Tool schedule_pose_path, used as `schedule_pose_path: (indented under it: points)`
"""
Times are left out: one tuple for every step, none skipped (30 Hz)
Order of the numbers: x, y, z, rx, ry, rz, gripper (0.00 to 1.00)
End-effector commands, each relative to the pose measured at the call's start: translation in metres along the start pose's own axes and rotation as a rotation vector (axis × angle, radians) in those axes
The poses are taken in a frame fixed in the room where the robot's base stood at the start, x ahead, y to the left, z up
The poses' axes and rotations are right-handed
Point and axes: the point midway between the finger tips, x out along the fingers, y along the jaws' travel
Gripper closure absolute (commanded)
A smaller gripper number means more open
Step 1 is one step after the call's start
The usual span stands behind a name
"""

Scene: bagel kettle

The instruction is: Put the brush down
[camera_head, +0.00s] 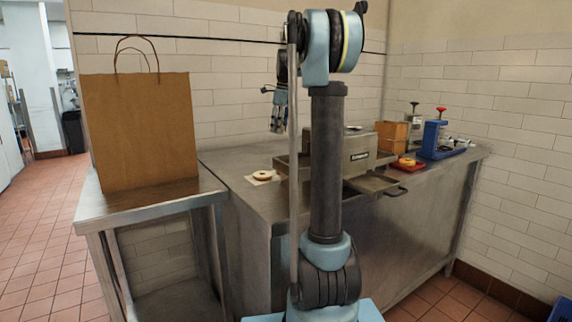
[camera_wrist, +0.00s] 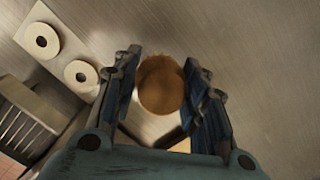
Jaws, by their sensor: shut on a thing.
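My gripper (camera_head: 279,122) hangs above the left part of the steel counter (camera_head: 232,166), in front of the tiled wall. In the wrist view its two fingers (camera_wrist: 164,92) are closed around a round brown thing (camera_wrist: 161,85), which looks like the brush seen end-on. The brush cannot be made out in the head view. In the wrist view bare counter metal shows behind it; I cannot tell the exact height above the counter. A small tan patch (camera_wrist: 182,146) shows lower between the fingers; I cannot tell what it is.
Two bagel pieces (camera_wrist: 41,41) (camera_wrist: 81,76) lie on a pale sheet; one bagel (camera_head: 262,175) shows in the head view. A steel toaster (camera_head: 352,152) stands mid-counter, partly behind my arm. A paper bag (camera_head: 138,130) stands on the left table. Blue apparatus (camera_head: 433,140) stands right.

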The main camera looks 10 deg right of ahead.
Motion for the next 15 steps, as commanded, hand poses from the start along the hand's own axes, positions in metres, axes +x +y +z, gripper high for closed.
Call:
schedule_pose_path:
  points:
    - [0.0,-0.002,-0.003,0.004,0.0,0.0,0.95]
    - [-0.001,-0.003,-0.004,0.006,0.0,-0.001,0.95]
    - [-0.001,-0.004,-0.006,0.009,0.0,-0.001,0.95]
    - [-0.001,-0.004,-0.007,0.01,0.0,-0.001,0.95]
    - [-0.001,-0.005,-0.008,0.011,0.0,-0.001,0.95]
    - [0.0,-0.005,-0.009,0.008,0.0,-0.001,0.95]
    - [0.002,-0.004,-0.011,-0.001,0.001,0.0,0.95]
    - [0.005,-0.003,-0.013,-0.016,0.002,0.001,0.95]
    - [0.008,-0.001,-0.016,-0.037,0.003,0.003,0.95]
    - [0.011,0.001,-0.018,-0.052,0.003,0.004,0.95]
    - [0.014,0.002,-0.019,-0.066,0.004,0.005,0.95]
    - [0.017,0.003,-0.021,-0.079,0.004,0.006,0.95]
    - [0.019,0.004,-0.021,-0.084,0.005,0.006,0.95]
    - [0.021,0.004,-0.022,-0.088,0.005,0.007,0.95]
    - [0.026,0.004,-0.023,-0.088,0.005,0.007,0.95]
